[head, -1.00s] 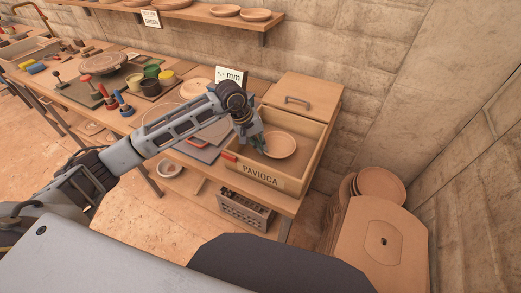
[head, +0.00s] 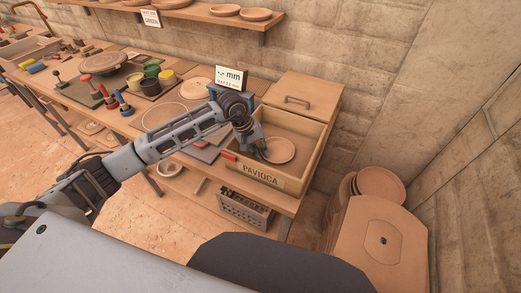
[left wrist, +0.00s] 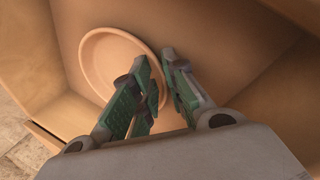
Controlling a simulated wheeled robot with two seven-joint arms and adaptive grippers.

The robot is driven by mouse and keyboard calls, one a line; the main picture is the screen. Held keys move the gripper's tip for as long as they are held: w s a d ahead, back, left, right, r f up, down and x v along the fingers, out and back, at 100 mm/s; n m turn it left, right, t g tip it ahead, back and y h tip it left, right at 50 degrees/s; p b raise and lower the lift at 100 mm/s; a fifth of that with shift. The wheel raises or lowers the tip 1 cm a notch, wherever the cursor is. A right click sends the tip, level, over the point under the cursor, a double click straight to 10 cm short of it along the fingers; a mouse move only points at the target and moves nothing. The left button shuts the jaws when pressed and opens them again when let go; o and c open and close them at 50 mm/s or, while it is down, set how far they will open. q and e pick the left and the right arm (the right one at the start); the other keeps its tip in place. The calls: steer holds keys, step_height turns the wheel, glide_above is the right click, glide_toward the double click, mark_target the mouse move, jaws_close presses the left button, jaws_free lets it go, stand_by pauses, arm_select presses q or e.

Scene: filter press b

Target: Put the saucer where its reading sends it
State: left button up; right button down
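The saucer (head: 280,150), a round pale terracotta dish, is inside the open wooden PAVIOCA box (head: 262,178). My left gripper (head: 260,146) reaches down into the box at the saucer's left side. In the left wrist view the saucer (left wrist: 105,68) is beyond the fingers, and the green-padded fingertips (left wrist: 158,62) are close together, one on each side of its near rim, shut on it. I cannot tell whether the saucer touches the box floor. A gauge display (head: 230,77) marked "mm" stands behind, showing dashes. My right gripper is out of view.
A lidded wooden box (head: 302,98) with a handle adjoins behind. A shelf (head: 185,14) holds saucers and a "GREEN" card (head: 150,18). Coloured pots and tools stand on the bench to the left. A dark crate (head: 245,212) sits below. Wooden discs (head: 380,186) lean right.

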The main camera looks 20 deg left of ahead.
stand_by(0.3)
arm_select(q)
steer(key=b+v, duration=0.1)
steer(key=v, duration=1.1)
steer(key=shift+s, duration=0.1)
stand_by(0.7)
